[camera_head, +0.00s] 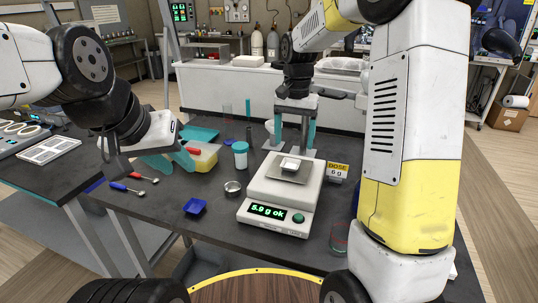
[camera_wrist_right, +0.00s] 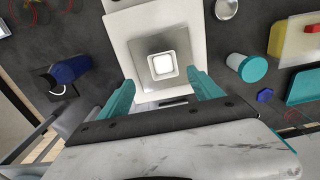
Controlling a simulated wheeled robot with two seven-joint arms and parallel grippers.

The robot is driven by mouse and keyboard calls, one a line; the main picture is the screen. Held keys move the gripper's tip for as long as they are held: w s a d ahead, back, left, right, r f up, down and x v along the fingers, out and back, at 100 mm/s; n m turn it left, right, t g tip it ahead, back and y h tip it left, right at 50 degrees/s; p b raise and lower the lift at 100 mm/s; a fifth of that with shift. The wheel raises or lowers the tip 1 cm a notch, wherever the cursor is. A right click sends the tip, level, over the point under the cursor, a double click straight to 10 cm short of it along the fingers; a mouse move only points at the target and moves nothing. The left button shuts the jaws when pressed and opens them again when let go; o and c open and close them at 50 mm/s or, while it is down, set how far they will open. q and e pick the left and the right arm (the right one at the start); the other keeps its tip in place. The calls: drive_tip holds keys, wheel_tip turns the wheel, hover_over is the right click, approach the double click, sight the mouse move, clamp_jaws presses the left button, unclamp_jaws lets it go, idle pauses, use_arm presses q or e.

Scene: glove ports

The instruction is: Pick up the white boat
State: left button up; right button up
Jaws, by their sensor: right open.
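The white boat (camera_head: 290,164) is a small square dish on the metal pan (camera_head: 279,174) of a white scale (camera_head: 284,199). The display reads "5.9 g ok". In the right wrist view the white boat (camera_wrist_right: 162,65) lies near the middle of the pan, with something pale in it. My right gripper (camera_head: 292,143) is open above the pan, teal fingers pointing down; in its wrist view the fingers (camera_wrist_right: 161,86) spread wider than the boat, which lies slightly beyond them. My left gripper (camera_head: 171,164) looks open and empty beside the yellow tub.
A teal-lidded jar (camera_head: 241,155), a yellow tub (camera_head: 203,157), a metal dish (camera_head: 233,188) and a blue boat (camera_head: 195,206) stand left of the scale. Spoons (camera_head: 127,188) lie further left. A "DOSE 6 g" sign (camera_head: 338,172) and a clear beaker (camera_head: 339,237) stand right.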

sight(291, 167)
drive_tip(key=f, duration=0.7)
drive_tip(key=shift+w+a+f, duration=0.3)
drive_tip(key=shift+f, duration=0.1)
drive_tip(key=shift+c, duration=0.4)
drive_tip(key=c, duration=1.3)
drive_tip(key=shift+c, duration=0.2)
